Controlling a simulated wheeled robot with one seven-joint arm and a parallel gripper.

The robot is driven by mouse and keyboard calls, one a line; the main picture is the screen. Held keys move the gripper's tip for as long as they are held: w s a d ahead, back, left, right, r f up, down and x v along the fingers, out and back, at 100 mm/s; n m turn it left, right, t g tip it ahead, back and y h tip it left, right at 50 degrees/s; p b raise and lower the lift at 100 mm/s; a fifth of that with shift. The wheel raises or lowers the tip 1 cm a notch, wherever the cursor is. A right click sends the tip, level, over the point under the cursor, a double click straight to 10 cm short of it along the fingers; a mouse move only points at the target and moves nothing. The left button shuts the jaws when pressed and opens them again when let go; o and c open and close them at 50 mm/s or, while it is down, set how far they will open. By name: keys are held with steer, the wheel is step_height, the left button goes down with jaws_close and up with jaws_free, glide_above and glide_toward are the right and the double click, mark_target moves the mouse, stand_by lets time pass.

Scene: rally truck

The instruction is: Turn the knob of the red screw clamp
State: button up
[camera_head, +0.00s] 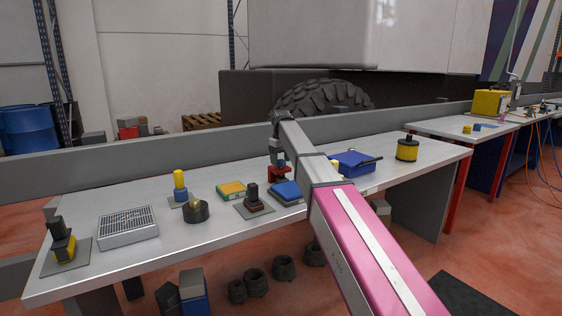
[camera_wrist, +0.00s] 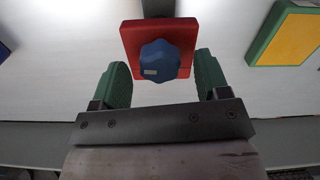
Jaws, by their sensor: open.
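The red screw clamp (camera_wrist: 129,38) is in the upper middle of the wrist view, a red square body with a dark part behind it. Its blue lobed knob (camera_wrist: 158,62) faces me. My gripper (camera_wrist: 161,72) is open, with one green finger on each side of the knob and visible gaps to both. I cannot tell whether the fingertips reach the knob in depth. In the head view the red clamp (camera_head: 279,173) stands on the table (camera_head: 160,250), partly hidden by my arm, and my gripper is mostly hidden there too.
A green and yellow box (camera_wrist: 290,38) lies to the right in the wrist view. In the head view, blue cases (camera_head: 355,160) and (camera_head: 287,192) a blue box flank the clamp, with a dark knobbed block (camera_head: 253,201) in front and a grey vented box (camera_head: 128,226) at left.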

steer(key=shift+f, duration=0.35)
steer(key=c, duration=0.9)
steer(key=shift+m, duration=1.2)
steer(key=shift+c, duration=0.2)
steer(key=o, duration=0.9)
steer(key=shift+o, duration=0.2)
step_height(320, 180, up, 11)
